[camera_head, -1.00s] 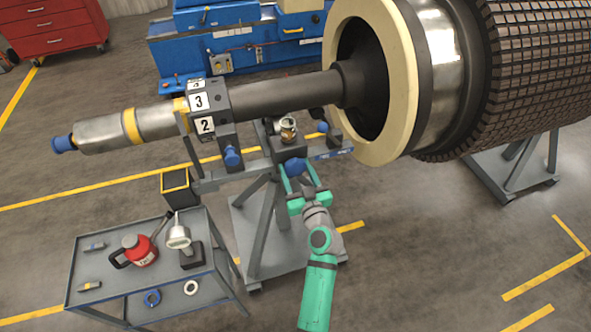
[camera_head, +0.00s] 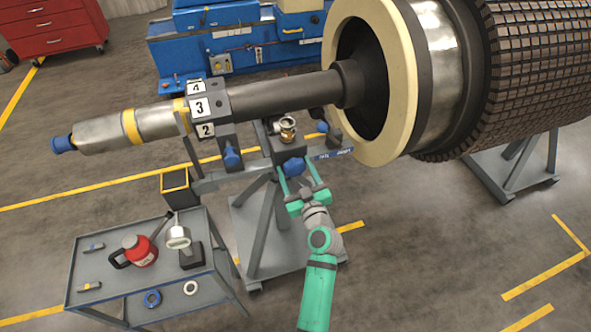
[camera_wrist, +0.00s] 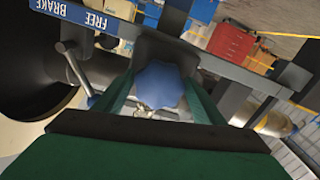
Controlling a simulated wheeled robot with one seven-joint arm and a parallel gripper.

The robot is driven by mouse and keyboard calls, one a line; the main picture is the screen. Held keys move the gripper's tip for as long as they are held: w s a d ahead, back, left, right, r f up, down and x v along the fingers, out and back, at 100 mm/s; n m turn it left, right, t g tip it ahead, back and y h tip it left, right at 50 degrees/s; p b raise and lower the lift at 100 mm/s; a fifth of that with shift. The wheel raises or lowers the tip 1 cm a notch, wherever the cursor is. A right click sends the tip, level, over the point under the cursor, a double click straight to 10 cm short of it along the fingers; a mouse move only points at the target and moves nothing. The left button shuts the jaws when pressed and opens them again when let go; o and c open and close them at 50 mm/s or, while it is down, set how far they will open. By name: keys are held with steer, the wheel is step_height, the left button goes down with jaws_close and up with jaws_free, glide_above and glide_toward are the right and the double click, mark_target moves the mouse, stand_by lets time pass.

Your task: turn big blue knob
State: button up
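The big blue knob (camera_head: 293,167) is on the front of the dark block on the rotor stand. It shows lobed and blue in the centre of the wrist view (camera_wrist: 158,86). My gripper (camera_head: 295,174) is just in front of and below it. Its two green fingers are spread, one on each side of the knob in the wrist view (camera_wrist: 160,92). The fingers look apart from the knob, with narrow dark gaps. I cannot tell how deep the tips reach beside it.
Another blue knob (camera_head: 232,158) is on the bracket to the left. A brass fitting (camera_head: 287,128) sits above the big knob. A FREE/BRAKE label (camera_wrist: 85,15) is on the bar nearby. A grey cart (camera_head: 220,285) with a red can (camera_head: 140,250) stands at lower left.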

steer(key=shift+o, duration=0.7)
steer(key=shift+s+d, duration=0.1)
steer(key=shift+s, duration=0.15)
steer(key=v, duration=1)
steer(key=shift+s, duration=0.2)
